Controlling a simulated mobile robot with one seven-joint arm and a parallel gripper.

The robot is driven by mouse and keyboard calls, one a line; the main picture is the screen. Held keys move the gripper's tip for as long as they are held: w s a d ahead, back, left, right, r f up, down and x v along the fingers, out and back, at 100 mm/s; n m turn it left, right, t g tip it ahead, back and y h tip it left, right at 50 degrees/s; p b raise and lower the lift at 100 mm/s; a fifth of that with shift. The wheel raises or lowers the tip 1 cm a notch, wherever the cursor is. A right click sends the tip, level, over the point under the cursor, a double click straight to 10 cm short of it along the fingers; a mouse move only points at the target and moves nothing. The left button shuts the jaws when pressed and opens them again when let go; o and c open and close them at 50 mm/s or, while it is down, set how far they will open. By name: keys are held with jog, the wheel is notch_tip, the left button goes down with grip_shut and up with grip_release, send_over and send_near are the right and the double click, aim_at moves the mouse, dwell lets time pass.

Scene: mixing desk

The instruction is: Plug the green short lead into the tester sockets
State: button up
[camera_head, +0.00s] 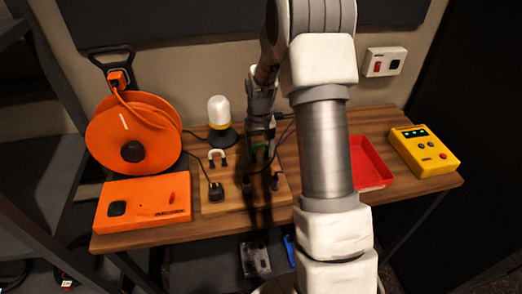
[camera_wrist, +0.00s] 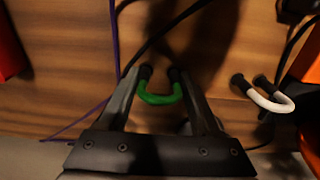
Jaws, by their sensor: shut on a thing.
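The green short lead (camera_wrist: 160,98) is a small U-shaped loop with dark ends. It lies between the fingertips of my gripper (camera_wrist: 161,78), which is shut on it. In the head view my gripper (camera_head: 261,146) is low over the wooden board (camera_head: 220,207), and only a bit of green shows beneath it. Whether the lead's ends are clear of the board cannot be told. A yellow box (camera_head: 423,150) with small green lights and a red button, seemingly the tester, stands at the right end of the desk. Its sockets are too small to make out.
A white U-shaped lead (camera_wrist: 268,98) sits beside the green one; a black plug (camera_head: 216,192) is on the board. A red tray (camera_head: 368,163) lies between board and yellow box, partly behind my arm. An orange reel (camera_head: 133,135), orange box (camera_head: 145,202) and lamp (camera_head: 219,112) stand left.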

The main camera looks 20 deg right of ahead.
aim_at(260, 143)
grip_shut()
jog(key=shift+r, duration=0.2)
jog(key=shift+r+p, duration=1.95)
jog(key=shift+r, duration=0.9)
